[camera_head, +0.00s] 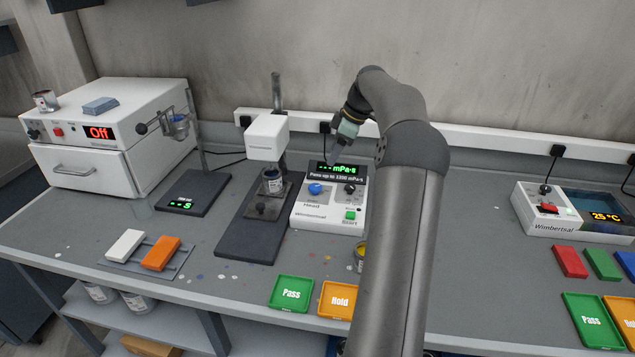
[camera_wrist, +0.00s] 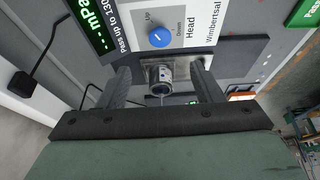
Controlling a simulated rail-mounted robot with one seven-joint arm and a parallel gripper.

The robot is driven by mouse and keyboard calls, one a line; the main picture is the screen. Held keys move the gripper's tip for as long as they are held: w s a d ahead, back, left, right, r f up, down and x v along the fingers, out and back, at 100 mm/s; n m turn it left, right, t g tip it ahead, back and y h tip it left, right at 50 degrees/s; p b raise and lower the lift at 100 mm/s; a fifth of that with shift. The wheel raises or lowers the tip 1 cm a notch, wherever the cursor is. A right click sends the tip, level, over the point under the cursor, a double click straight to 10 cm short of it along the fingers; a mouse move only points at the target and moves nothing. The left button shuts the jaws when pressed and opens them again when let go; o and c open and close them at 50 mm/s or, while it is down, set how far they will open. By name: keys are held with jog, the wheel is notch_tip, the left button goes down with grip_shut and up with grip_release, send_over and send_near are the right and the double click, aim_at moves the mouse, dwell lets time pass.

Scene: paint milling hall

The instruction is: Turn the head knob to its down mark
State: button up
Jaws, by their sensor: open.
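The head knob is a round blue knob on the left of the white viscometer control box (camera_head: 333,205). It shows in the head view (camera_head: 315,189) and near the top of the wrist view (camera_wrist: 160,38). Printed "Up" and "Down" marks sit beside it, with "Head" printed near it. A short white line crosses the knob; which mark it points to I cannot tell. My gripper (camera_head: 334,152) is above the back of the box, by its display. In the wrist view the two fingers (camera_wrist: 161,68) are apart, with the knob beyond their tips and nothing gripped.
The white viscometer head (camera_head: 267,137) stands left of the box over a small can (camera_head: 273,180), which also shows between the fingers in the wrist view (camera_wrist: 160,76). A black knob (camera_head: 350,188) and green button (camera_head: 350,215) share the box. Pass (camera_head: 291,293) and Hold trays lie in front.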

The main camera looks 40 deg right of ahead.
aim_at(316, 186)
jog(key=p+x, duration=0.1)
jog(key=x, duration=1.1)
jog(key=shift+f, duration=0.15)
jog(key=c, duration=1)
